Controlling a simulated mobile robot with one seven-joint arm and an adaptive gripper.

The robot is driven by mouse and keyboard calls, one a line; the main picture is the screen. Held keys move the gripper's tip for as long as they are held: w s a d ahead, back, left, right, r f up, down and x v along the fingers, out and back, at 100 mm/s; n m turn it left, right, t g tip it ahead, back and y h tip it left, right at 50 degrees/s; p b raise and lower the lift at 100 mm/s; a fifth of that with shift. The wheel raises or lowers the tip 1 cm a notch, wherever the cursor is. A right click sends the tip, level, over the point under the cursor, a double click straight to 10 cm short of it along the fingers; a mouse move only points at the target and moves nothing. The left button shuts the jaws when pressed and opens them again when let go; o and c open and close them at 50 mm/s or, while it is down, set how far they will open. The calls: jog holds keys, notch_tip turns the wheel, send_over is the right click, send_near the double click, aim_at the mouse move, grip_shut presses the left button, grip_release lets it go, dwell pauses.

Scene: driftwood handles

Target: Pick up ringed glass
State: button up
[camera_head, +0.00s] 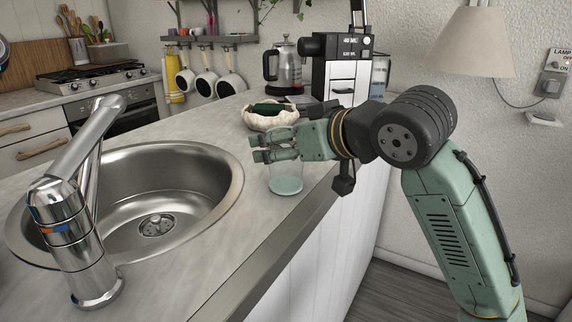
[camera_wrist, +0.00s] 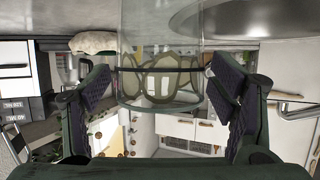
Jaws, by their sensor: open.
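The ringed glass (camera_head: 286,185) is a clear, pale-green tinted tumbler standing upright on the grey counter, between the sink and the front edge. My gripper (camera_head: 262,149) reaches in from the right, level with the glass's upper part, and hides much of its upper part in the head view. In the wrist view, which looks upside down, the glass (camera_wrist: 160,40) comes down from the top with ring shapes near its rim. My gripper (camera_wrist: 163,85) is open there, with one dark ridged finger pad on each side of the glass. Whether either pad touches it is unclear.
A steel sink (camera_head: 215,208) with a tall tap (camera_head: 70,215) lies to the left. A pale scalloped bowl (camera_head: 262,120) sits just behind the gripper. A kettle (camera_head: 284,68) and a coffee machine (camera_head: 338,75) stand farther back. The counter in front of the glass is clear.

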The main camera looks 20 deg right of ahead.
jog(key=shift+c, duration=0.5)
jog(key=c, duration=1.7)
